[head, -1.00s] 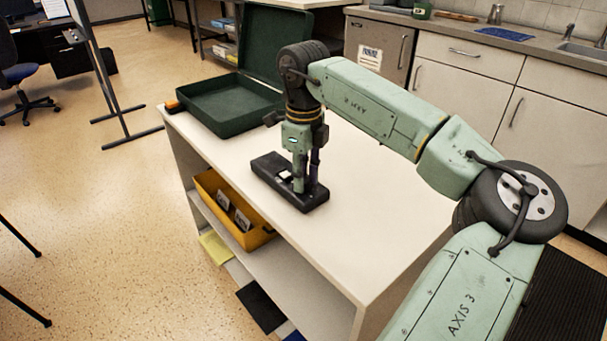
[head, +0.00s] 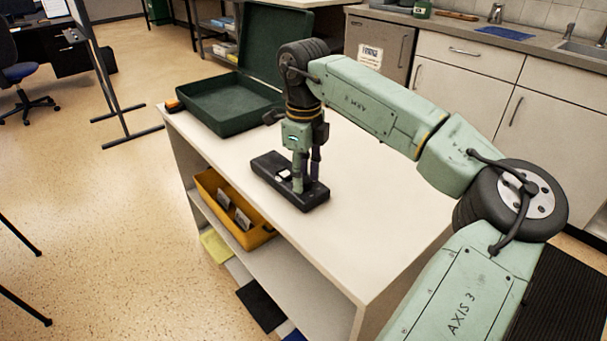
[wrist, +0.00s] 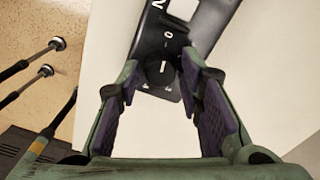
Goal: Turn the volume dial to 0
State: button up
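The black control box (head: 265,168) lies flat on the white table top, and my gripper (head: 307,185) points straight down over its near right end. In the wrist view the box (wrist: 200,32) carries white printed marks, among them a "2" and a small "0"-like mark. The round black volume dial (wrist: 160,72) is below them, with a white line pointing up towards the "0"-like mark. My gripper (wrist: 160,72) has its two fingers apart, one on each side of the dial, with gaps visible. Whether either finger touches the dial I cannot tell.
An open dark green case (head: 215,122) stands at the table's far left, with a small orange object (head: 174,106) beside it. A yellow bin (head: 212,200) sits on the shelf below. The white table top (head: 365,220) is clear to the right of the box.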

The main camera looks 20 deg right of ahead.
notch_tip(320, 180, up, 12)
dwell(0.4)
jog(key=shift+f, duration=0.1)
